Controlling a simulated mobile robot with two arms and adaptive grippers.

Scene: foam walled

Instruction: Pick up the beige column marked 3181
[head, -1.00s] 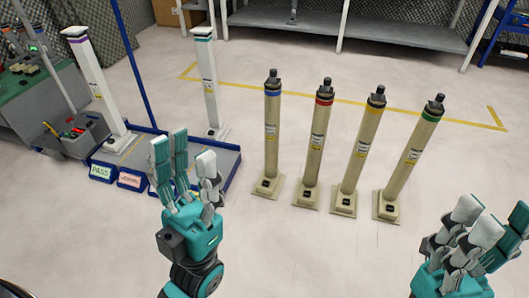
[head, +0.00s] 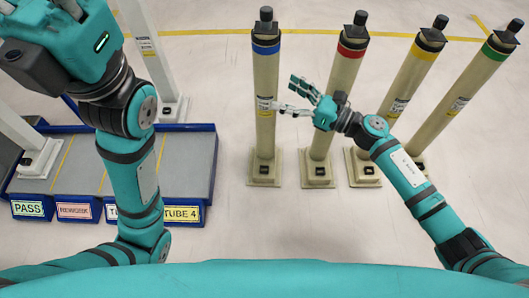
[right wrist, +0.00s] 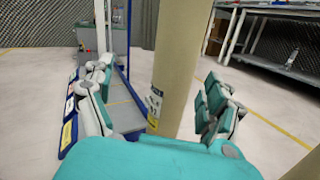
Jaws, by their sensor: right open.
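Four beige columns stand upright on square bases, with blue (head: 265,75), red (head: 340,75), yellow (head: 408,75) and green (head: 465,90) bands. Their labels are too small to read, so I cannot tell which is marked 3181. My right gripper (head: 284,102) is open at the blue-banded column, at label height. In the right wrist view a beige column (right wrist: 178,75) stands between its spread fingers (right wrist: 160,105); contact is not clear. My left gripper (head: 42,8) is raised close to the head camera at the top left, its fingers partly cut off.
A blue-edged tray (head: 190,185) on the left has grey lanes and front labels including PASS and TUBE 4. The red-banded column is close right of the blue-banded one. Floor in front is clear.

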